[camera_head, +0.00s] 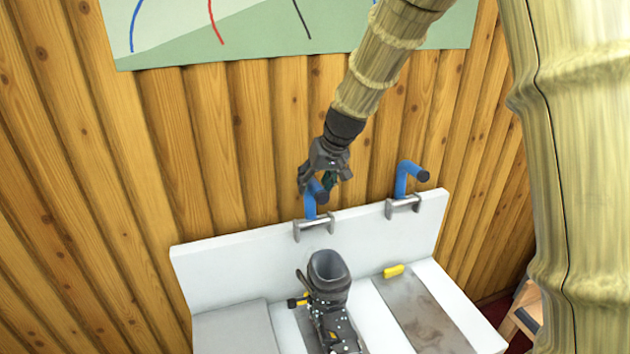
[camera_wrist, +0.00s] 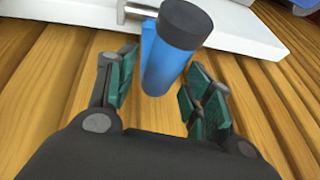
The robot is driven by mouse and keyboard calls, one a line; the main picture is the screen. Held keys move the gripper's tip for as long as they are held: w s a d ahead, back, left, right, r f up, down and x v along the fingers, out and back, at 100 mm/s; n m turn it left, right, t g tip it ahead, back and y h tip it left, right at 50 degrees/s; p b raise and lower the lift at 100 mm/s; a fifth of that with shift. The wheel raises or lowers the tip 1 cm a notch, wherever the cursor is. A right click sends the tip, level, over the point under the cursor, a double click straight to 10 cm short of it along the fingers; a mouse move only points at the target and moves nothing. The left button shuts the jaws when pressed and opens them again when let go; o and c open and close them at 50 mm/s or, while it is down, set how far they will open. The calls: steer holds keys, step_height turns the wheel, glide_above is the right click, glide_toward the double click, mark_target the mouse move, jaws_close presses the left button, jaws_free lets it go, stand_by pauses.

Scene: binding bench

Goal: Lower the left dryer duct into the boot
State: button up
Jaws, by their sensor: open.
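The left dryer duct (camera_head: 310,205) is a blue bent tube with a dark end, held by a metal bracket on the white bench's back panel. In the wrist view the duct (camera_wrist: 163,62) stands between the finger pads of my gripper (camera_wrist: 160,95), with space visible on both sides. My gripper (camera_head: 325,182) is open around the upper part of the duct and partly hides it in the head view. The boot (camera_head: 328,290) is dark grey with white specks. It stands upright on the bench below the left duct, its opening facing up.
A second blue duct (camera_head: 402,182) stands in its own bracket to the right. A yellow block (camera_head: 393,271) lies on the white bench (camera_head: 215,262) at the right of the boot. The wooden wall (camera_head: 225,150) is close behind my gripper. A wooden stool (camera_head: 525,312) stands at the lower right.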

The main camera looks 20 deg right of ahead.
steer(key=shift+f, duration=0.1)
jaws_close()
stand_by(0.3)
steer(key=shift+f+b, duration=0.1)
steer(key=shift+b, duration=0.3)
